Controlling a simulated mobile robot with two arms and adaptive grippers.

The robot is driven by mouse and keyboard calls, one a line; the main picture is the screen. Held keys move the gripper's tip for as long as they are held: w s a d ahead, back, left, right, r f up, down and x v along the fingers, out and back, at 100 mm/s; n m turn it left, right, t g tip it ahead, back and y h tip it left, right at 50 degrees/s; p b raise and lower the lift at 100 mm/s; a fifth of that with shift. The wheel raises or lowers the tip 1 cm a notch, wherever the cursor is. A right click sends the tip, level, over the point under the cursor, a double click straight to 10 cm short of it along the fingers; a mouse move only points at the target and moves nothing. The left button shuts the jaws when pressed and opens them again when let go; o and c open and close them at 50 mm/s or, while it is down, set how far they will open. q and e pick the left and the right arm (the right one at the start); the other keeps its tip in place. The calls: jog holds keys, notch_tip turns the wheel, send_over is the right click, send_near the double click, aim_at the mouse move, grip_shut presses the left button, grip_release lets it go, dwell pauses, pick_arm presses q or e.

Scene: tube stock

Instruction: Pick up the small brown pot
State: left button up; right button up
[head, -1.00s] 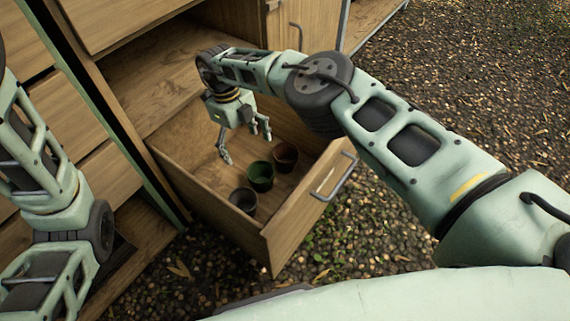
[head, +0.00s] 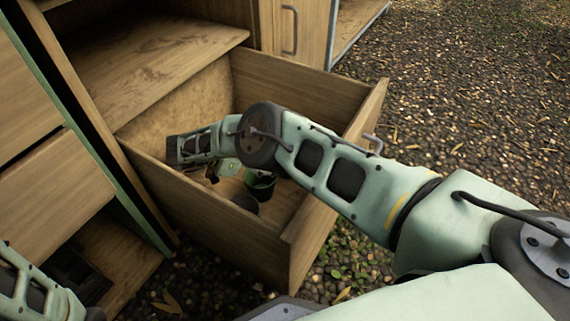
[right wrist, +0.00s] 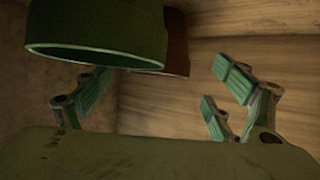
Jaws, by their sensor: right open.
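The brown pot (right wrist: 178,48) shows only in part in the right wrist view, behind a green pot (right wrist: 95,35) that fills the upper left. In the head view my right arm hides the brown pot, while the green pot (head: 260,186) shows inside the open drawer. My right gripper (right wrist: 160,100) is open, its fingers spread on both sides, with nothing seen between the tips. The brown pot lies beyond them. In the head view this gripper is low in the drawer, mostly covered by its arm. My left gripper is out of view.
A dark grey pot (head: 244,200) stands in the drawer in front of the green one. The wooden drawer's walls (head: 205,225) surround the pots and my right gripper closely. A cabinet shelf (head: 150,70) lies behind. Gravel ground (head: 460,110) is open to the right.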

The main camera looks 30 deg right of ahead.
jog(key=b+x, duration=0.1)
jog(key=x, duration=0.3)
jog(key=shift+f+b, duration=0.2)
jog(key=shift+b, duration=0.2)
jog(key=shift+d, duration=0.25)
jog(key=c, duration=1.2)
